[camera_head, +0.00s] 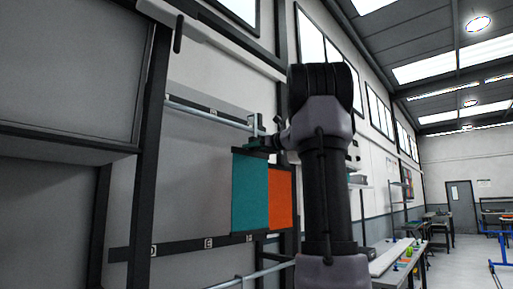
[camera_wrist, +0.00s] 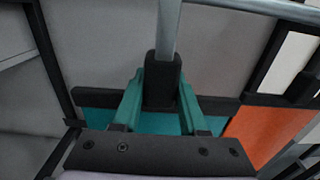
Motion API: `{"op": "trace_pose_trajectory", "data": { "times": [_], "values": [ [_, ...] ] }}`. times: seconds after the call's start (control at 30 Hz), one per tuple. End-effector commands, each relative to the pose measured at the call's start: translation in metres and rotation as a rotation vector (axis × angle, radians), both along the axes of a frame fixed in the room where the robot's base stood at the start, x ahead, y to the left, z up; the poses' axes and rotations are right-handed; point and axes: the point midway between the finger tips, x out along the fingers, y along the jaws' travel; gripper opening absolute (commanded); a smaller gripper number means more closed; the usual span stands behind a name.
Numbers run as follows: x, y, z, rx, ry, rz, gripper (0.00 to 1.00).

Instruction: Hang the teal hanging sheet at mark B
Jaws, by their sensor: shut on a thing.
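The teal hanging sheet (camera_head: 250,192) hangs upright below my gripper (camera_head: 262,142) in the head view. My gripper is shut on a dark block at the sheet's top; its two green fingers (camera_wrist: 160,108) flank that block (camera_wrist: 162,82) in the wrist view. Part of the teal sheet (camera_wrist: 96,121) shows behind the fingers there. I cannot tell whether the sheet's weight rests on the rail. Mark B cannot be made out.
An orange sheet (camera_head: 281,198) hangs just right of the teal one. A lower dark strip (camera_head: 180,247) carries the letters D, E and F. A dark upright post (camera_head: 151,130) stands left of the rail. A workbench (camera_head: 390,258) lies at right.

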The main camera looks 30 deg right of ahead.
Motion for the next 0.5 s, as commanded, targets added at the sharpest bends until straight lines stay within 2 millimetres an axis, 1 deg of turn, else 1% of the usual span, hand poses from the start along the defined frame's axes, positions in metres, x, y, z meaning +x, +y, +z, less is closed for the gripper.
{"op": "trace_pose_trajectory", "data": {
  "times": [0.5],
  "values": [
    [0.039, 0.015, 0.0, 0.0, -0.001, 0.001, 0.0]
  ]
}}
